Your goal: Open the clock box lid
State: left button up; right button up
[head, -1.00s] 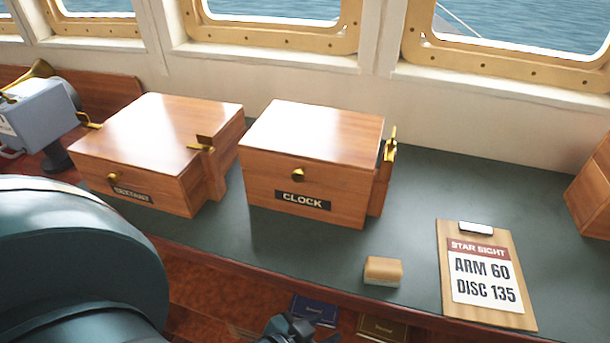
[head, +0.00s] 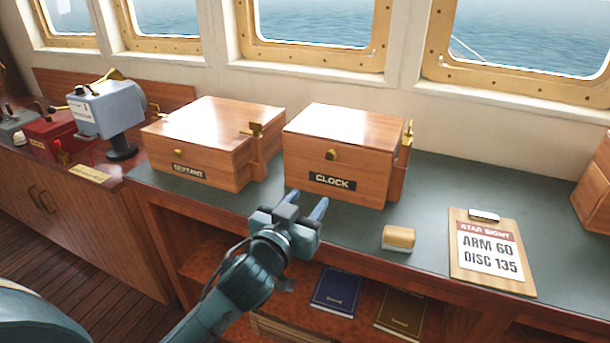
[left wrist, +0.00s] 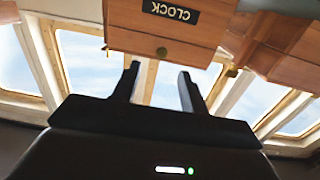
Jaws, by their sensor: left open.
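The clock box (head: 335,185) is a wooden box with a dark CLOCK label and a small brass knob (head: 331,154) on its front. Its lid (head: 345,125) is shut, and a brass piece (head: 409,131) shows at its right side. My left gripper (head: 306,205) is open and empty in front of the clock box, at about the level of its lower front. In the left wrist view the clock box (left wrist: 190,40) appears upside down beyond the open fingers (left wrist: 160,85), with the knob (left wrist: 162,51) between and ahead of them. My right gripper is not in view.
The sextant box (head: 205,165) stands left of the clock box, also shut. A small wooden block (head: 398,239) and a clipboard (head: 490,255) lie on the counter to the right. Two books (head: 337,291) (head: 401,313) are on the shelf below. Another wooden box (head: 597,185) is at the right edge.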

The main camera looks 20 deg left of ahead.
aim_at(330, 156)
pick_arm(q)
jog(key=shift+t, duration=0.3)
jog(key=w, duration=0.4)
jog(key=w+r+p, duration=0.1)
jog(key=w, duration=0.3)
jog(key=w+r, duration=0.1)
jog(key=w, duration=0.4)
jog(key=shift+w+a+p, duration=0.1)
jog(key=shift+a+p, duration=0.05)
jog(key=shift+p, duration=0.15)
jog(key=shift+c, duration=0.3)
grip_shut()
